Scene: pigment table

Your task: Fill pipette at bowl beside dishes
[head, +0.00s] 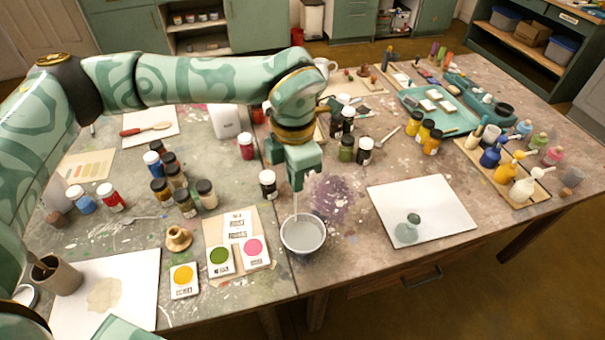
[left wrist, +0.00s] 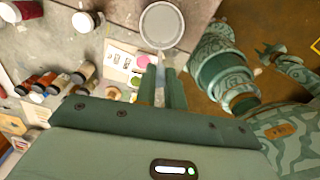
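My left gripper (head: 297,178) points down over the front middle of the table. It is shut on a thin pale pipette (head: 296,207), which also shows between the fingers in the left wrist view (left wrist: 160,92). The pipette hangs upright, its lower end at the bowl (head: 303,247); I cannot tell whether the tip touches the liquid. The grey bowl holds greyish liquid and shows in the left wrist view (left wrist: 162,24). Left of it lie the yellow dish (head: 184,281), green dish (head: 220,258) and pink dish (head: 255,251). A forked green part of mine at the right of the left wrist view is too small to read.
Several brown bottles (head: 185,200) stand to the left. A white sheet (head: 440,205) with a grey-green blot lies to the right. The table's front edge is just before the bowl.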

